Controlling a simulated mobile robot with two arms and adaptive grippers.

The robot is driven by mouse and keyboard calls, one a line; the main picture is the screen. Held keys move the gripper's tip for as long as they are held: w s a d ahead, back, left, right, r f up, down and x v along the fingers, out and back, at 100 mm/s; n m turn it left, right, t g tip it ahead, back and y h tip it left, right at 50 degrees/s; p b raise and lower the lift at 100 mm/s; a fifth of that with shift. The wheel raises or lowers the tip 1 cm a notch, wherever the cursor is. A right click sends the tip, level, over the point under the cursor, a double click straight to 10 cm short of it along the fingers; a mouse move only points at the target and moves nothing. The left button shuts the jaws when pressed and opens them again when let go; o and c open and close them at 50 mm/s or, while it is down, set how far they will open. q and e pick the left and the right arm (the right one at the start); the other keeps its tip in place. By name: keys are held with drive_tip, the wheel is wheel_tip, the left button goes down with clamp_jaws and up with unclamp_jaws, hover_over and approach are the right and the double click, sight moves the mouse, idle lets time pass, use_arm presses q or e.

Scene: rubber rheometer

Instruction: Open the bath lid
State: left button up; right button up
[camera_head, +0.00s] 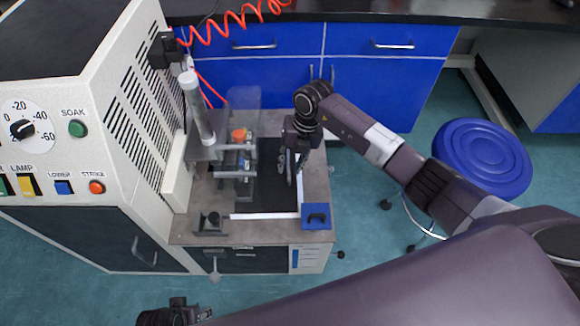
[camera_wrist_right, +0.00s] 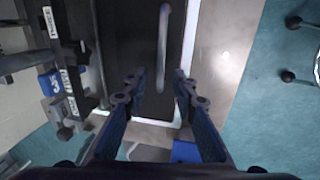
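The bath lid (camera_head: 270,192) is a dark flat panel on the grey worktop of the machine, lying flat with a pale edge around part of it. In the right wrist view the lid (camera_wrist_right: 122,40) carries a grey bar handle (camera_wrist_right: 163,45). My right gripper (camera_wrist_right: 160,78) is open, with its fingertips apart on either side of the handle's near end; I see no grip on it. In the head view my right gripper (camera_head: 292,168) points down over the lid and hides part of it. My left gripper (camera_head: 180,313) is at the bottom edge, small and mostly cut off.
A metal test fixture (camera_head: 237,165) with a clear guard stands left of the lid. A blue block (camera_head: 316,215) sits at the worktop's front right corner. The control cabinet (camera_head: 75,120) is at left. A blue stool (camera_head: 482,158) stands at right, under part of my arm.

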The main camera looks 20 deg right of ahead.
drive_tip(key=shift+f, duration=0.35)
clamp_jaws()
